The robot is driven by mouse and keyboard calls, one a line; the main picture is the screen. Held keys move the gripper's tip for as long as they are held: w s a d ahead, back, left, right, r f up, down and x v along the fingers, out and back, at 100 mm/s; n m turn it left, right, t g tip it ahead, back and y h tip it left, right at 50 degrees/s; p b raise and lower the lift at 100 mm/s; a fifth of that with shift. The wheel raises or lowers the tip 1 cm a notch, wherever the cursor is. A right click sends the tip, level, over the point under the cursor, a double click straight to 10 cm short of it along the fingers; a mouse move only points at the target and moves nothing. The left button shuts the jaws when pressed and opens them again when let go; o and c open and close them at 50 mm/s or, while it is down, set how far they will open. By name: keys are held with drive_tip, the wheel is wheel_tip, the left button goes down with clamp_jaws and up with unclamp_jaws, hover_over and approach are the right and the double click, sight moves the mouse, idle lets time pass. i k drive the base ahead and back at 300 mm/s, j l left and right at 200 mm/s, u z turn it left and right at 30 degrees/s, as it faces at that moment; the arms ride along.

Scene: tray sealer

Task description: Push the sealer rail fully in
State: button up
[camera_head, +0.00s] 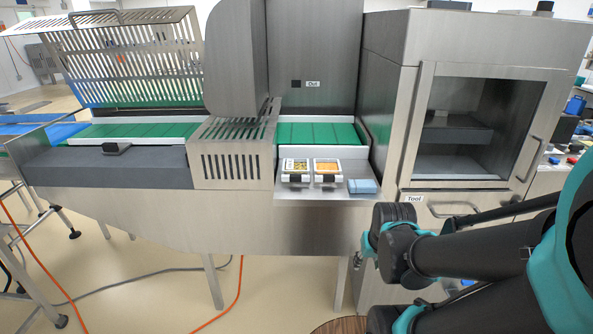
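The tray sealer is a long steel machine with a green belt (318,133) in its middle part and another green belt section (150,133) at the left. A dark grey rail-like front (105,170) runs along the left part, with a black handle (117,149) on top; I cannot tell how far in it sits. My arm comes in from the right, and my gripper (358,261) is low in front of the machine's right part, apart from the rail. It is mostly hidden behind my wrist, so its opening does not show.
A slotted guard (130,55) stands raised at the left. A small shelf holds two food trays (296,169) (327,170) and a blue stack (362,186). A glass-doored cabinet (480,125) with a "Tool" drawer (450,207) stands right. Floor hoses lie at the left.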

sight(110, 146)
drive_tip(key=u, duration=1.45)
drive_tip(key=i, duration=0.1)
